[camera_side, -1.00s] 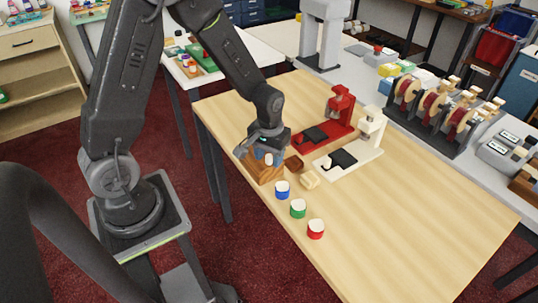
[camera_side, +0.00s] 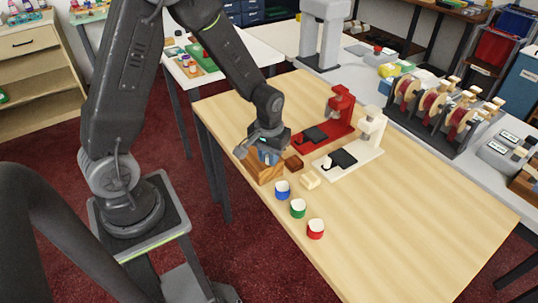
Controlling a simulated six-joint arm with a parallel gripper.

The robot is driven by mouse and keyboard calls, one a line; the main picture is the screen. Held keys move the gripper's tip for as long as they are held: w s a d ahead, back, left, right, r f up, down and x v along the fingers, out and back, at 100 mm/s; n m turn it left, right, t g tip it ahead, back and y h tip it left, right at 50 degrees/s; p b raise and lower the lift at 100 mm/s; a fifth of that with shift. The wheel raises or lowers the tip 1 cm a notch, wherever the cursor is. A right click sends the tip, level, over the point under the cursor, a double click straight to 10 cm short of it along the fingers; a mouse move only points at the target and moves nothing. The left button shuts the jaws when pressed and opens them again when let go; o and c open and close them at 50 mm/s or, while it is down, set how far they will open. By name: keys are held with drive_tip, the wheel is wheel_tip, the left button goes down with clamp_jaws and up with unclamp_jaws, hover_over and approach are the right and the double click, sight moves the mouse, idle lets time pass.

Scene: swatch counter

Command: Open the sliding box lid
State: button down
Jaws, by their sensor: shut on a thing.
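The wooden box (camera_side: 264,173) stands at the table's left edge, its grained side facing the camera. My gripper (camera_side: 269,159) is over the top of the box, its fingers shut at the lid. The fingers and wrist cover most of the lid and its handle, so how far the lid is slid cannot be told.
Blue (camera_side: 283,190), green (camera_side: 298,208) and red (camera_side: 316,229) white-topped pots stand in a row in front of the box. A dark brown block (camera_side: 294,163) and a cream block (camera_side: 310,180) lie to its right. Red (camera_side: 330,130) and white (camera_side: 360,150) presses stand behind. The table's right side is clear.

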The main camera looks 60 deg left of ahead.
drive_tip(key=a, duration=1)
drive_tip(key=shift+a, duration=0.4)
drive_tip(key=c, duration=1)
unclamp_jaws()
drive_tip(key=shift+d, duration=0.1)
wheel_tip(320, 180, up, 14)
drive_tip(key=shift+f, duration=0.1)
